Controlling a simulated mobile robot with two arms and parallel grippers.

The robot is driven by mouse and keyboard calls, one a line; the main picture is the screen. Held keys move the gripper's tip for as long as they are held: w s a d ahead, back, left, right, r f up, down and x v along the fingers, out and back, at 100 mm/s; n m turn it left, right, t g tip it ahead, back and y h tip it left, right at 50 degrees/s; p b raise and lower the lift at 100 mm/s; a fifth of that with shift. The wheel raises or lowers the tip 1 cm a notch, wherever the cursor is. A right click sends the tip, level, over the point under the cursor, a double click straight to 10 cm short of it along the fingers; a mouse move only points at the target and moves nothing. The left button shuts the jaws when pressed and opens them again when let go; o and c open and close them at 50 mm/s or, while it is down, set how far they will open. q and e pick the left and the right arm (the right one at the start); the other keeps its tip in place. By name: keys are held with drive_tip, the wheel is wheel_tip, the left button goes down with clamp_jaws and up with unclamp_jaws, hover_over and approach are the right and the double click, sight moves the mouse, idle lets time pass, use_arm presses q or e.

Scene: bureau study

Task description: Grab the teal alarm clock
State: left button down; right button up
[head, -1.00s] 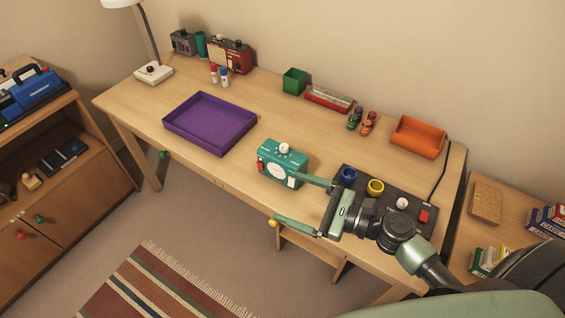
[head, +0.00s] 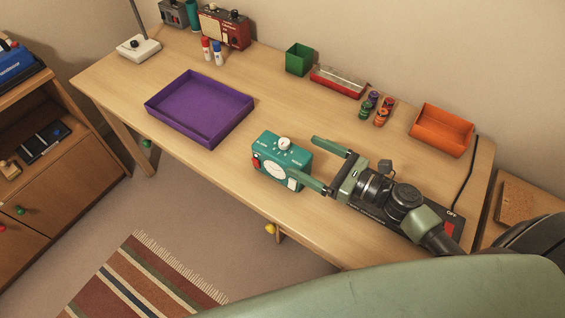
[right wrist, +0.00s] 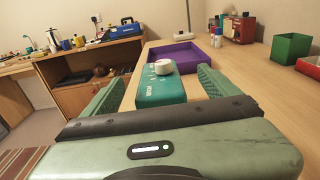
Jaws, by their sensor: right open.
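The teal alarm clock (head: 278,160) stands on the desk near its front edge, with a white knob on top and a pale dial on its front. It also shows in the right wrist view (right wrist: 160,90), ahead and between the two fingers. My right gripper (head: 313,163) is open and empty, just to the right of the clock. In the head view one finger is behind the clock's right end and the other overlaps its front right corner. I cannot tell whether a finger touches it. My left gripper is not in view.
A purple tray (head: 161,116) lies left of the clock on the wooden desk (head: 108,85). A green cup (head: 299,60), a red-rimmed tray (head: 338,82), small bottles (head: 376,107) and an orange bin (head: 441,132) stand along the back. A dark switch panel lies under my right arm.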

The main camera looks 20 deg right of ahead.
sight(309, 164)
drive_tip(key=shift+f+b, duration=0.45)
drive_tip(key=shift+f, duration=0.5)
drive_tip(key=shift+w+f+b, duration=0.15)
drive_tip(key=shift+f+b, duration=0.55)
drive_tip(key=shift+w+a, duration=0.15)
drive_tip(key=shift+w, duration=0.1)
drive_tip(key=x, duration=0.2)
drive_tip(key=p+x, duration=0.1)
drive_tip(key=x, duration=0.1)
drive_tip(key=r+p+x, duration=0.1)
drive_tip(key=x, duration=0.1)
drive_tip(key=shift+a+f, duration=0.1)
drive_tip(key=shift+a, duration=0.3)
drive_tip(key=shift+w+a+f, duration=0.15)
drive_tip(key=shift+w+a, duration=0.1)
drive_tip(key=shift+w, duration=0.05)
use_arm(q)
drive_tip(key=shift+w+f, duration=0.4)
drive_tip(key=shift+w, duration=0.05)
use_arm(e)
drive_tip(key=shift+c, duration=0.3)
